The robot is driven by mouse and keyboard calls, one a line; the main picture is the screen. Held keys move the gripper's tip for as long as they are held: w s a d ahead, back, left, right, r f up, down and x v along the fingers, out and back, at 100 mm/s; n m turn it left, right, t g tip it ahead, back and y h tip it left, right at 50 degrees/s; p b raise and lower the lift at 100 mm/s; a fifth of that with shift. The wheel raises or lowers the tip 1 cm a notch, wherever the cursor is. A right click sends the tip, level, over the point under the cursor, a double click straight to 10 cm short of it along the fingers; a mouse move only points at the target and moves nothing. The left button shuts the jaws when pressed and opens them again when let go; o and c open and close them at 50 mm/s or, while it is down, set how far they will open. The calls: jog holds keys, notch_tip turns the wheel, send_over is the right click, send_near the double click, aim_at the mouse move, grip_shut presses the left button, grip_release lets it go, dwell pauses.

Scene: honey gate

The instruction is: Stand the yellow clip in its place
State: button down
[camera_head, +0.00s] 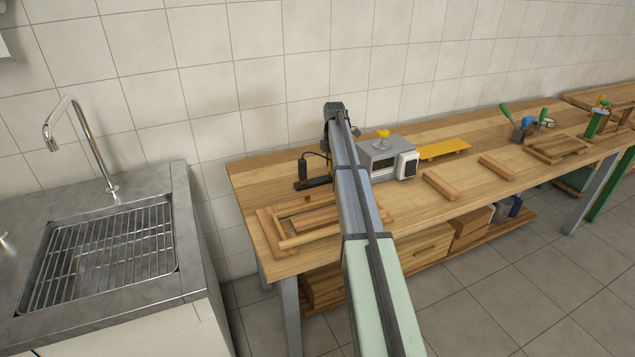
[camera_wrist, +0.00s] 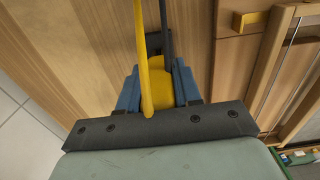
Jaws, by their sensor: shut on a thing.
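The yellow clip (camera_wrist: 178,88) sits between the two blue fingers of my gripper (camera_wrist: 160,85) in the wrist view. My gripper is shut on it. A long yellow bar and a dark bar extend from it toward the top of the picture. Bare wooden surface lies beyond the clip; I cannot tell how high above it the clip is held. I cannot pick out the clip's place with certainty.
A grey machine with a yellow knob (camera_head: 383,133) stands on the wooden bench (camera_head: 478,182) beside my arm. A yellow plate (camera_head: 443,149) lies right of it. A wooden frame (camera_head: 283,243) lies at the front left. A small yellow block (camera_wrist: 250,22) shows in the wrist view.

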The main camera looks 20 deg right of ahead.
jog(key=c, duration=0.7)
grip_release()
jog(key=shift+o, duration=0.5)
jog(key=o, duration=0.6)
